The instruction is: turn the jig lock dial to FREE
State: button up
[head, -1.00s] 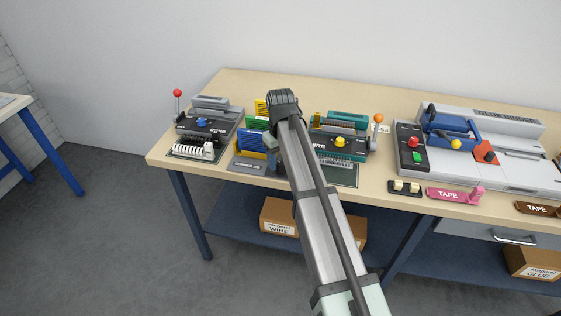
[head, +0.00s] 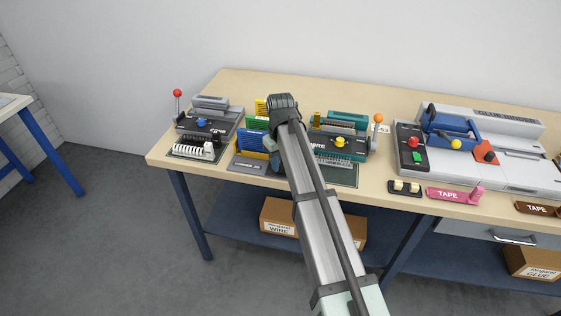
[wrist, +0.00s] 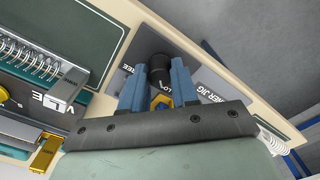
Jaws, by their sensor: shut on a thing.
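In the wrist view, the dark grey jig plate (wrist: 150,38) carries partly hidden lettering: "REE" left of my gripper, "LO" between the fingers and "NER JIG" to the right. The black jig lock dial (wrist: 160,66) stands between the two blue fingers of my gripper (wrist: 159,82), which is shut on it. A yellow part (wrist: 162,101) shows between the fingers, nearer the palm. The dial's pointer cannot be made out, so its setting is unclear.
Left of my arm is a grey machine with a blue knob (head: 202,122) and red-ball lever (head: 177,93). To the right are a teal machine with a yellow knob (head: 340,142), an orange-ball lever (head: 378,118) and a pink tape dispenser (head: 455,193). The bench's back strip is clear.

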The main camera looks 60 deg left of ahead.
grip_shut()
jog(key=shift+m, duration=0.3)
jog(key=m, duration=0.3)
jog(key=shift+m, duration=0.3)
jog(key=m, duration=0.4)
jog(key=shift+m, duration=0.3)
jog(key=m, duration=0.4)
jog(key=shift+m, duration=2.5)
